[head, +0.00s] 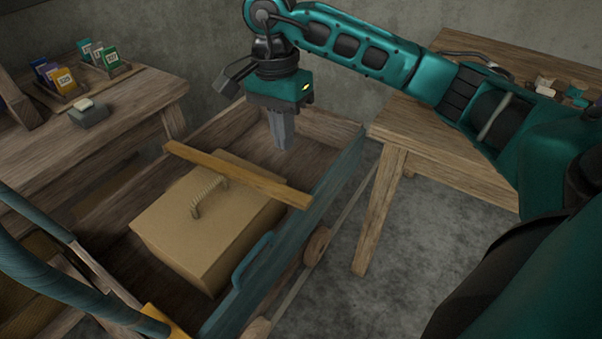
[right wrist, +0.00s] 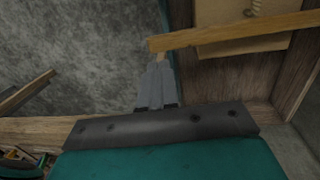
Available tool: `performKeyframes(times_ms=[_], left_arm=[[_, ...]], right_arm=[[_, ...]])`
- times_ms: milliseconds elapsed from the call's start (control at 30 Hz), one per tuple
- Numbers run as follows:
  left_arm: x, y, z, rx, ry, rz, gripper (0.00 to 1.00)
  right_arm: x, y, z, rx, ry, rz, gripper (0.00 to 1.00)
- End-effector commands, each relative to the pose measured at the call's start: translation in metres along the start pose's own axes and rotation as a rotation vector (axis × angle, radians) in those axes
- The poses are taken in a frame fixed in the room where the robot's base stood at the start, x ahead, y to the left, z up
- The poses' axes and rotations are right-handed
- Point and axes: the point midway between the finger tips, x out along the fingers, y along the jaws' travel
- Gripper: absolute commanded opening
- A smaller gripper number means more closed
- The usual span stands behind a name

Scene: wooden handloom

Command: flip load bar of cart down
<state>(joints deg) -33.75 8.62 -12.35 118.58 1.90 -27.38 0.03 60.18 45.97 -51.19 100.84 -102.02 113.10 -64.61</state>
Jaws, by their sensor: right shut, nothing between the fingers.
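The wooden cart (head: 343,190) stands in the middle of the head view with a tan box (head: 175,228) with a rope handle inside it. The load bar (head: 237,174), a flat wooden bar, lies across above the box, its right end reaching the cart's teal side; it also shows in the right wrist view (right wrist: 230,31). My right gripper (head: 284,146) points down over the far end of the cart, beyond the bar. Its fingers (right wrist: 156,85) are shut and empty, close to the bar in the wrist view; contact cannot be told. My left gripper is not in view.
Another wooden table (head: 440,135) stands right of the cart. The cart has a teal handle (head: 250,262) and wooden wheels. Grey floor (head: 345,300) is clear at the lower right.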

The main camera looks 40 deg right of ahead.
Motion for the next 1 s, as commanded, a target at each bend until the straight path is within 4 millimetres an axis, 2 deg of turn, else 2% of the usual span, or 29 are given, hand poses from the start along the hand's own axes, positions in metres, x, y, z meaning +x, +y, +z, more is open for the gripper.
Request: performKeyframes(times_ms=[100, 233, 700, 833, 1000], left_arm=[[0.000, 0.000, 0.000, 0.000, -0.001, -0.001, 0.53], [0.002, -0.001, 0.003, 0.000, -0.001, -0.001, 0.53], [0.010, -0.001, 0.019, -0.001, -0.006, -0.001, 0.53], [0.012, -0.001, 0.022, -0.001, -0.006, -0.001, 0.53], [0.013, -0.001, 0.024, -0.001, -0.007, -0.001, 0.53]], right_arm=[[-0.003, 0.002, -0.012, -0.011, 0.059, 0.010, 0.00], [0.009, 0.003, -0.014, -0.014, 0.063, 0.014, 0.00], [0.105, 0.003, -0.018, -0.013, 0.057, 0.013, 0.00], [0.122, 0.003, -0.019, -0.013, 0.058, 0.010, 0.00], [0.133, 0.003, -0.020, -0.013, 0.059, 0.010, 0.00]])
